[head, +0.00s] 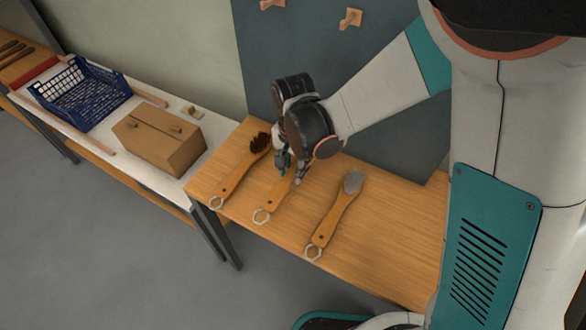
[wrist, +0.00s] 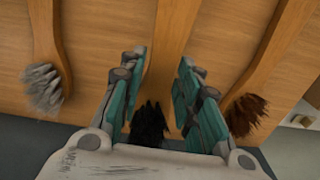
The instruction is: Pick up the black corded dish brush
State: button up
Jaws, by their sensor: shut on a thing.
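The black corded dish brush (head: 275,203) lies on the wooden table between two other brushes, its wooden handle and pale ring pointing toward the table's front edge. In the head view its bristle end is hidden under my gripper (head: 290,172). In the wrist view the brush's black bristles (wrist: 150,123) show between the teal fingers, close to my palm. My gripper is shut on the brush's handle near the bristle end, with a finger on each side. The brush still appears to be at table level.
A brush with grey bristles (head: 335,214) lies to the right and one with brown bristles (head: 239,174) to the left, both close by. A cardboard box (head: 160,140) and a blue crate (head: 85,97) stand on the white table at left. The wooden table's right part is clear.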

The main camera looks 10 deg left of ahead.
aim_at(293, 171)
notch_tip(293, 171, up, 16)
jog(key=p, duration=1)
jog(key=shift+r, duration=0.15)
